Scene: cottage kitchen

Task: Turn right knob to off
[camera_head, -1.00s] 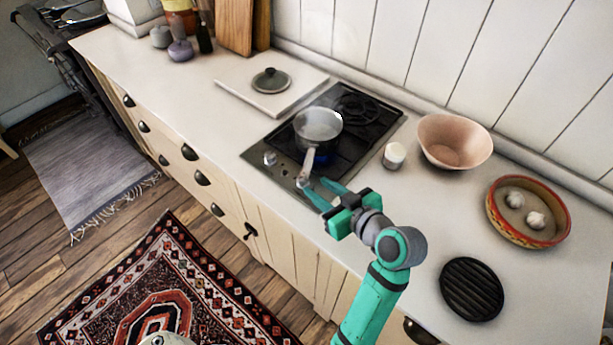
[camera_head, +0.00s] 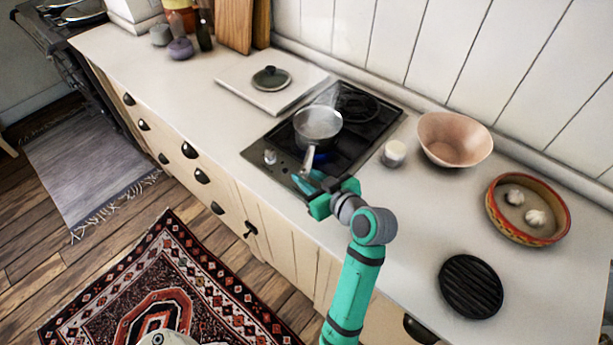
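The black stove (camera_head: 358,140) is set into the white counter, with a steel control strip along its front left edge. The left knob (camera_head: 270,157) shows on that strip. The right knob is hidden behind my gripper and the pan handle. A blue flame (camera_head: 320,157) shows near the front burner. A steel saucepan (camera_head: 318,124) stands over that burner, its handle pointing toward the strip. My gripper (camera_head: 306,182) is at the right end of the strip, fingers pointing left at the place of the right knob. Its fingers overlap in view, so their gap and any contact are unclear.
A white candle or jar (camera_head: 394,153) stands close right of the stove. A pink bowl (camera_head: 455,139), a patterned dish with garlic (camera_head: 545,238) and a black round trivet (camera_head: 471,287) are further right. A lid (camera_head: 271,78) lies on a white board (camera_head: 245,92) behind left.

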